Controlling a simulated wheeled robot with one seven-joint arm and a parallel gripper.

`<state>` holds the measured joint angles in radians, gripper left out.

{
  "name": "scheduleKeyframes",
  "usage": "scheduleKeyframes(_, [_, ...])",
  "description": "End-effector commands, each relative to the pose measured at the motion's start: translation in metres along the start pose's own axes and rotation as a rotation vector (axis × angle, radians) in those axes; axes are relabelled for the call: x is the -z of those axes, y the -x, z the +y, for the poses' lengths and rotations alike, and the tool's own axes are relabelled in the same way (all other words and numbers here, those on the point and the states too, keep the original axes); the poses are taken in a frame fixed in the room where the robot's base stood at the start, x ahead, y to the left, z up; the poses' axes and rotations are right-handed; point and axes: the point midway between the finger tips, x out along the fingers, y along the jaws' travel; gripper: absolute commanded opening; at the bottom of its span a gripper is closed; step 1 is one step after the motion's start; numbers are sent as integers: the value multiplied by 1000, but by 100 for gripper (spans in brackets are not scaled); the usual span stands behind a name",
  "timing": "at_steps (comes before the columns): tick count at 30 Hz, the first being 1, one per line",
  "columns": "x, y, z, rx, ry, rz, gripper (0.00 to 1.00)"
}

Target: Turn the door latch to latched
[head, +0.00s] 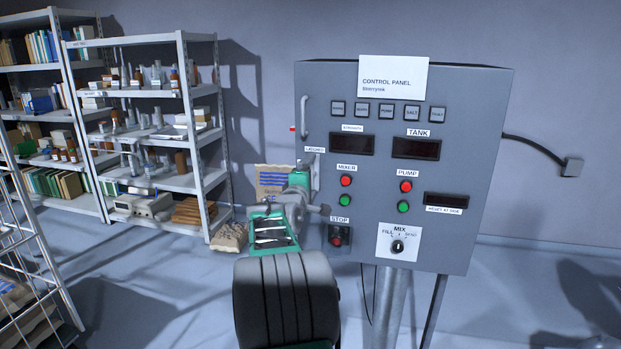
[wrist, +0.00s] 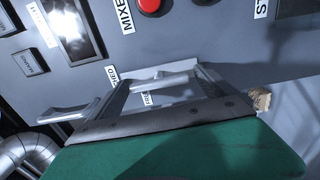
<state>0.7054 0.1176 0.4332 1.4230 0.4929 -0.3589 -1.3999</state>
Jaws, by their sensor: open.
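The grey control panel cabinet (head: 470,120) stands on a post, with a vertical handle (head: 304,117) high on its left edge. A small label (head: 315,149), which seems to read "latched", sits lower on that edge. My gripper (head: 310,207) is open at this edge, below the label, and largely hides the latch in the head view. In the wrist view, the gripper's two fingers (wrist: 163,88) reach toward the panel. A pale grey bar (wrist: 165,79), probably the latch lever, lies between them. I cannot tell whether they touch it. Two small labels show beside it, one partly covered.
The panel face carries red and green buttons, dark displays, a stop button (head: 338,236) and a mix knob (head: 398,246), close to the right of my gripper. Shelving (head: 190,130) with bottles and boxes stands at the left. A bag (head: 229,237) lies on the floor.

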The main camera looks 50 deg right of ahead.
Motion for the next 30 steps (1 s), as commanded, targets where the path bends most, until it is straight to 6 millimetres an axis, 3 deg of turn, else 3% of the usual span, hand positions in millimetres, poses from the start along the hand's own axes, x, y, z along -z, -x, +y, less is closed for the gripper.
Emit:
scheduleKeyframes(5, [1, 11, 0, -1, -1, 2, 95])
scheduleKeyframes(15, [1, 73, 0, -1, 0, 2, 95])
scheduleKeyframes(30, [0, 78, 0, 0, -34, 0, 95])
